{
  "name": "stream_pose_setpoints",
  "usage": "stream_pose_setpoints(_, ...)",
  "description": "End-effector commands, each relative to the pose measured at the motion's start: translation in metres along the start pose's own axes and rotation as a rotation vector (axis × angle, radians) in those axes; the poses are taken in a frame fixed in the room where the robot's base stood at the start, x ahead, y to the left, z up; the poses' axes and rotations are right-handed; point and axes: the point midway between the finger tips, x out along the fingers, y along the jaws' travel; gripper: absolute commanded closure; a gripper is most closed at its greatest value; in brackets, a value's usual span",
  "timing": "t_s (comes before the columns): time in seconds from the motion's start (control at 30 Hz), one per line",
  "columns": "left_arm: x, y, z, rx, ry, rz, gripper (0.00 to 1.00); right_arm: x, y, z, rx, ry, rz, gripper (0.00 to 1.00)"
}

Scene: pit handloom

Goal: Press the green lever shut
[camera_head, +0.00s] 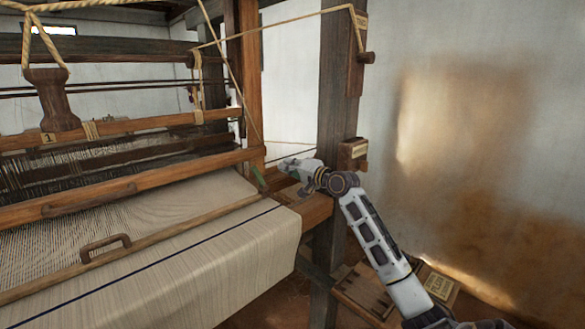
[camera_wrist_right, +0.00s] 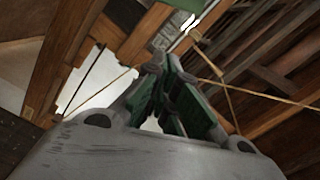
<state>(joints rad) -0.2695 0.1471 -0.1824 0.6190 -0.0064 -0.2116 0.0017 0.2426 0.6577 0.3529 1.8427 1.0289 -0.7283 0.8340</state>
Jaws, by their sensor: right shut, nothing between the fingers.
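The green lever (camera_head: 259,178) stands at the right end of the loom's front beam, tilted, just left of my right gripper. My right gripper (camera_head: 284,166) reaches in from the right, over the beam end, with its fingertips close to the lever. I cannot tell whether they touch. In the right wrist view the fingers of my right gripper (camera_wrist_right: 158,68) are together and hold nothing. A green piece with a white mark (camera_wrist_right: 186,12) shows beyond the fingertips there, probably the lever. My left gripper is out of view.
The woven cloth (camera_head: 200,270) covers the front roller. A wooden post (camera_head: 340,90) rises behind my right arm, with a small labelled block (camera_head: 352,153) on it. Cords run across the loom. A wooden tray (camera_head: 365,290) lies low at the right.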

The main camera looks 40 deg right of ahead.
Motion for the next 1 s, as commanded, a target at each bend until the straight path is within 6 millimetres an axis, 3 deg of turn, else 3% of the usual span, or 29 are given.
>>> stream_pose_setpoints(0.2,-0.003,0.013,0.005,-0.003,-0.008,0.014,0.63,0.018,-0.001,-0.001,0.001,0.001,-0.001,1.0)
stream_pose_setpoints(0.57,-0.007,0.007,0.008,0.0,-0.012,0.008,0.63,0.043,-0.001,0.0,0.0,0.001,-0.001,1.0)
stream_pose_setpoints(0.8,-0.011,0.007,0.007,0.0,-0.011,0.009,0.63,0.049,-0.001,0.026,0.001,-0.002,0.0,1.0)
stream_pose_setpoints(1.0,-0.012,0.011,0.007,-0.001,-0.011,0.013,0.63,0.052,0.0,0.037,0.001,0.0,0.0,1.0)
